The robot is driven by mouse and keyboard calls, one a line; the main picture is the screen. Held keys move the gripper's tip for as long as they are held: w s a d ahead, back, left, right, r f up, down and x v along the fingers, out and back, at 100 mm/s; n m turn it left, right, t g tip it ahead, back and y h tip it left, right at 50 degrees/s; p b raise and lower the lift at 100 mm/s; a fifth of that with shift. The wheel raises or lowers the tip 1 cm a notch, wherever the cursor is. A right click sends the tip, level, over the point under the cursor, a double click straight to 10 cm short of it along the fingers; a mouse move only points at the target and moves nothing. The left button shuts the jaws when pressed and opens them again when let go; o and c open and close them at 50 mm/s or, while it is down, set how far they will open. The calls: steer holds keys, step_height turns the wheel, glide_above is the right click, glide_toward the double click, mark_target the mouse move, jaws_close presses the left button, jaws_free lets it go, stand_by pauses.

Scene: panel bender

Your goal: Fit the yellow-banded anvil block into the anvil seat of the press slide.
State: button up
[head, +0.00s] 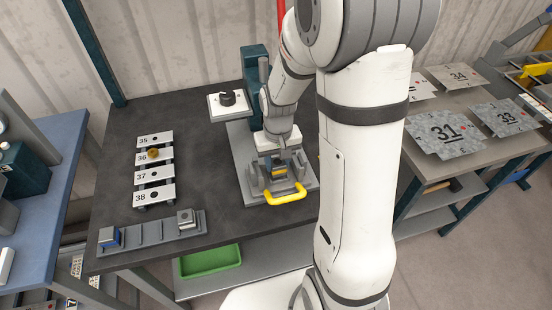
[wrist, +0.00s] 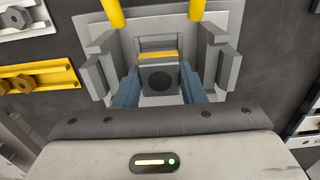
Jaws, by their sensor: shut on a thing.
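The yellow-banded anvil block (wrist: 157,78) is a grey block with a dark round spot on its face and a yellow band along its far edge. My gripper (wrist: 157,86) is shut on it, with one blue finger on each side. In the head view the block (head: 279,171) shows small below my wrist, over the press. The press slide (wrist: 232,52) is a light grey plate with grey upright guides on both sides of the block and a yellow handle (head: 286,196) at its front. My gripper hides the block's underside, so I cannot tell whether it touches the seat.
A grey rack (head: 152,231) at the bench's front left holds a blue-banded block (head: 109,237) and a grey block (head: 186,219). Numbered plates (head: 154,175) stand to the left, one bearing a brass piece. A green tray (head: 210,261) lies below. The bench between plates and press is clear.

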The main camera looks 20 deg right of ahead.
mark_target(278, 162)
steer(key=shift+f+b, duration=0.3)
steer(key=shift+f, duration=0.3)
steer(key=shift+f, duration=0.2)
stand_by(0.4)
steer(key=o, duration=1.3)
step_height(278, 162, up, 7)
steer(key=shift+r+b, duration=0.1)
steer(key=shift+b, duration=0.3)
steer(key=shift+r, duration=0.3)
